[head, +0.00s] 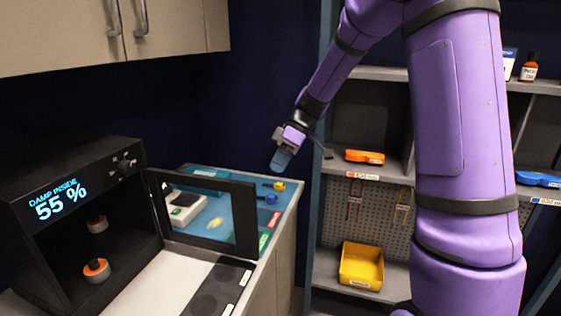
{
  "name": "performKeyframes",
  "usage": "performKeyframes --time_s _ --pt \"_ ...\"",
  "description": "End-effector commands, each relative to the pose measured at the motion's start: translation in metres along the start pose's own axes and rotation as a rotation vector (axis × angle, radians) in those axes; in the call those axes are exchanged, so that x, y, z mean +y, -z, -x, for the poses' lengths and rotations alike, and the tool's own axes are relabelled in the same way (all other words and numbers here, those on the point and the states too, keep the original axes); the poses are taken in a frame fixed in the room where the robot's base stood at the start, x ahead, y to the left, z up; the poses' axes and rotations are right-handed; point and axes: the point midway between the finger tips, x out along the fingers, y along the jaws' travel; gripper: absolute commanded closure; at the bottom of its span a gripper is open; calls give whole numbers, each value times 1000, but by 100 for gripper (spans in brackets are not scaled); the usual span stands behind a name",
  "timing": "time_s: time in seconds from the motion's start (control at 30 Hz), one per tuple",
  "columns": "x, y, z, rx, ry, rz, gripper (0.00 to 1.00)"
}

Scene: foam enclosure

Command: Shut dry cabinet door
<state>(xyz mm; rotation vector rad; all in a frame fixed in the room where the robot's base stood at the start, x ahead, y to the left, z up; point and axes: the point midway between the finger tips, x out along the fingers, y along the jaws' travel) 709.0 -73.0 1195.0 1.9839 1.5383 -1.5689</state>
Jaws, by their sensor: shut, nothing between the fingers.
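The black dry cabinet (132,159) stands on the counter at the left, its display reading "DAMP INSIDE 55 %". Its door (250,222), a dark frame with a clear pane, stands wide open, swung out to the right from the hinge side near the cabinet's right edge. Two small round items with orange and white parts (97,267) sit inside the cabinet. My gripper (281,163) is shut and empty, in the air above and to the right of the door, apart from it. My purple arm reaches in from the right.
A blue mat (234,184) behind the door carries a pale device (186,207) and small coloured items. A dark panel with round pads (219,287) lies before the door. Shelves with a yellow bin (361,266) stand right; wall cupboards (180,27) hang above the cabinet.

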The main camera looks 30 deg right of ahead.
Motion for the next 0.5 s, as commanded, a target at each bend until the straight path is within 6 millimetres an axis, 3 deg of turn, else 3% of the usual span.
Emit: performKeyframes --time_s 0.3,0.5 --pt "-1 0 -61 -3 4 -1 100" --pt "-23 0 -75 -2 -1 1 100"
